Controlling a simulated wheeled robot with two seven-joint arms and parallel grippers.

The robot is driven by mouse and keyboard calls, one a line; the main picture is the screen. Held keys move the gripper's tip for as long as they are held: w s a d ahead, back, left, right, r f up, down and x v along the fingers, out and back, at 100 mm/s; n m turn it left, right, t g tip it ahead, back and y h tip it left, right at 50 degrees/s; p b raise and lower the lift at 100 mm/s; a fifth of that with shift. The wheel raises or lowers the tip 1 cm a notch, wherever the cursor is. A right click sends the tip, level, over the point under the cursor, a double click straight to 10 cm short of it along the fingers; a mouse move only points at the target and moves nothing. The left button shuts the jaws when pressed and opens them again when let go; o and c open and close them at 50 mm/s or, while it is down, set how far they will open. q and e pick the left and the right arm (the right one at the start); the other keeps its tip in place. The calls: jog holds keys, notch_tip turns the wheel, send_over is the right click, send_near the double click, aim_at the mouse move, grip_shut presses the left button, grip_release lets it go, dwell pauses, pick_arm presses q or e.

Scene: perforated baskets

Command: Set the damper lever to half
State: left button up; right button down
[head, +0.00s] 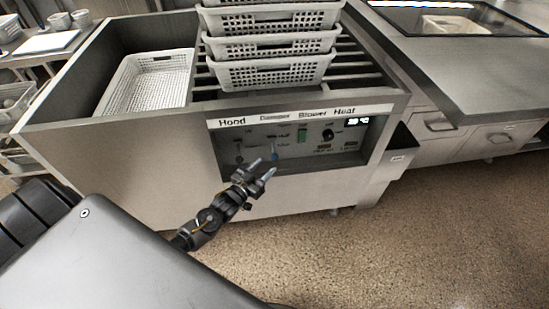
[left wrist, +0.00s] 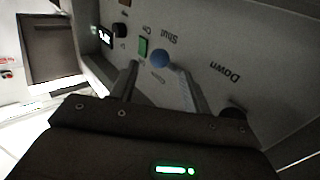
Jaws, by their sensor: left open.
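The damper lever has a round blue knob (head: 275,155) and sits under the word "Damper" on the grey control panel (head: 222,140) at the front of the machine. In the left wrist view the blue knob (left wrist: 160,57) shows just beyond the fingers, beside the word "Shut". My left gripper (head: 262,168) is in front of the panel, just below and left of the knob. It is open and empty, its fingers (left wrist: 160,78) apart with the knob lined up between their tips. I cannot tell whether they touch it. My right gripper is out of view.
A dark hood knob (head: 239,160) is left of the damper, marked "Down" in the wrist view. A green blower switch (head: 302,135) and a black heat dial (head: 328,135) are to the right. Stacked white baskets (head: 270,72) stand on top. Open floor lies at lower right.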

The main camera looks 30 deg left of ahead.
aim_at(273, 159)
pick_arm(q)
jog(key=w, duration=0.3)
jog(key=w+d, duration=0.1)
jog(key=w, duration=0.1)
jog(key=shift+w+f, duration=0.1)
jog(key=shift+w, duration=0.75)
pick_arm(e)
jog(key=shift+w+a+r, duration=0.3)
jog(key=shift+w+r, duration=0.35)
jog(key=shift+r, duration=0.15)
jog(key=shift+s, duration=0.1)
pick_arm(q)
jog(key=c, duration=0.4)
grip_shut()
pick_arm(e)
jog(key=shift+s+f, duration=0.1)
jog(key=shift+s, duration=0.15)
